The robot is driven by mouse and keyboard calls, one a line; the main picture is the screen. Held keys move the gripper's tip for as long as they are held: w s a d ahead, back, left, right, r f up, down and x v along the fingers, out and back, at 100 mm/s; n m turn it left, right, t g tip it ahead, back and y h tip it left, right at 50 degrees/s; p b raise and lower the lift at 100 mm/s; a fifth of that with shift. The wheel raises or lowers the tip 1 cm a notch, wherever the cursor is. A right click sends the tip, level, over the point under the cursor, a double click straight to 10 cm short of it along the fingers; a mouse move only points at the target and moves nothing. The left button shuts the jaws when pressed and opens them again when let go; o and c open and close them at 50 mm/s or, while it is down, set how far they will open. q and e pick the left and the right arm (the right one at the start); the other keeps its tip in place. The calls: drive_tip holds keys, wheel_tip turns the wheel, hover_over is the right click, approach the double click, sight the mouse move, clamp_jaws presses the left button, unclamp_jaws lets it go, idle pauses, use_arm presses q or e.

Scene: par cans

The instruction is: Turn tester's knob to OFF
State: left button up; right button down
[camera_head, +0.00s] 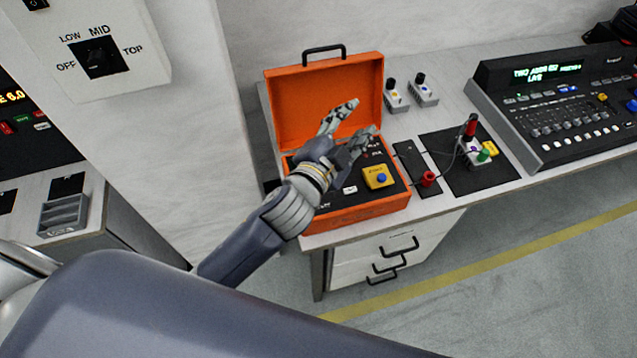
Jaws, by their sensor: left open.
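An open orange case (392,206), which looks like the tester, stands on the bench with its lid up at the back. Its black panel carries a yellow block (378,178) with a blue button. My left gripper (357,118) is open over the back of the panel, in front of the lid, its two fingers apart. The gripper and wrist cover much of the panel; I cannot make out the tester's knob or its OFF mark. No held thing shows between the fingers. My right gripper is not in view.
A white unit (85,85) at upper left has a black knob (97,57) marked OFF, LOW, MID and TOP. Right of the case are a red knob (428,179), a black mat (488,181) with small parts, and a mixing console (560,115). Drawers (385,258) sit below.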

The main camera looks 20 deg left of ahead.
use_arm(q)
drive_tip(key=s+d+r+m+g+h, duration=0.2)
drive_tip(key=s+d+r+m+h, duration=0.1)
drive_tip(key=d+r+m+h, duration=1.05)
drive_tip(key=s+d+f+m+g+h, duration=0.1)
drive_tip(key=s+d+f+m+g, duration=0.1)
drive_tip(key=s+d+m+g, duration=0.5)
drive_tip(key=s+d+f+m+g+h, duration=0.1)
drive_tip(key=d+f+m+g, duration=0.3)
drive_tip(key=m, duration=0.6)
drive_tip(key=w+a+f+m+g+y, duration=0.1)
drive_tip(key=a+f+m+g+y, duration=0.4)
drive_tip(key=a+f+m+y, duration=0.65)
drive_tip(key=w+a+f+n+t+y, duration=0.1)
drive_tip(key=w+a+f+y, duration=0.25)
drive_tip(key=a, duration=0.65)
drive_tip(key=w+a+f+n+y, duration=0.1)
drive_tip(key=w+a+f+y, duration=0.2)
drive_tip(key=a, duration=0.6)
drive_tip(key=shift+y, duration=0.55)
drive_tip(key=f+p, duration=0.2)
drive_tip(key=f, duration=0.2)
drive_tip(key=f+p, duration=0.1)
drive_tip(key=f, duration=0.2)
drive_tip(key=shift+w+a+f+p, duration=0.1)
drive_tip(key=shift+w+f+p, duration=0.1)
drive_tip(key=shift+f+p, duration=0.2)
drive_tip(key=shift+f, duration=0.8)
clamp_jaws()
